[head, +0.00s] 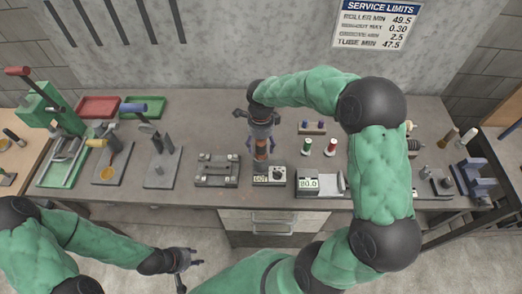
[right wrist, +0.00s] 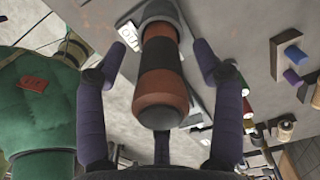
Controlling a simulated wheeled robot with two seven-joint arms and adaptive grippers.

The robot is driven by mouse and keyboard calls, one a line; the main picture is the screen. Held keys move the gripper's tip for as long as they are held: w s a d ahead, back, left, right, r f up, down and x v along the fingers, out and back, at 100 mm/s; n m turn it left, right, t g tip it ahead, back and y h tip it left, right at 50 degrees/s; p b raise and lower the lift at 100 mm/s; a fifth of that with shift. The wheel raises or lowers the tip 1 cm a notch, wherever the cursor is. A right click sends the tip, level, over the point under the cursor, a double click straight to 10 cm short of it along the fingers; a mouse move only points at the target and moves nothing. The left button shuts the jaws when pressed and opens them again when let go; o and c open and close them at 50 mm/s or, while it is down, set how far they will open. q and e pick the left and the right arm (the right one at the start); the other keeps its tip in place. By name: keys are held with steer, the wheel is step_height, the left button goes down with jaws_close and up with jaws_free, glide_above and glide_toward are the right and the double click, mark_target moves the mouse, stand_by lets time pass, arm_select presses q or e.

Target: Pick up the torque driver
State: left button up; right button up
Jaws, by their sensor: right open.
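The torque driver (head: 261,149) has a thick handle banded orange-brown and dark. It stands at a small grey unit (head: 270,177) with a label and a dial, near the bench's front middle. My right gripper (head: 261,143) is above it, pointing down. In the right wrist view the handle (right wrist: 161,78) lies between the two spread purple fingers of this gripper (right wrist: 163,60), with gaps on both sides. The driver's lower end is hidden there. My left gripper (head: 187,271) is open and empty, low in front of the bench.
A grey block fixture (head: 217,170) stands left of the driver. A scale reading 80.0 (head: 308,184) and green and red spools (head: 306,147) stand to the right. Red (head: 100,106) and green (head: 143,106) trays lie at the back left. Bare bench (head: 205,120) lies behind.

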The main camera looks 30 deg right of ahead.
steer(key=shift+f, duration=0.75)
steer(key=c, duration=1.4)
steer(key=shift+o, duration=0.2)
steer(key=shift+r, duration=0.1)
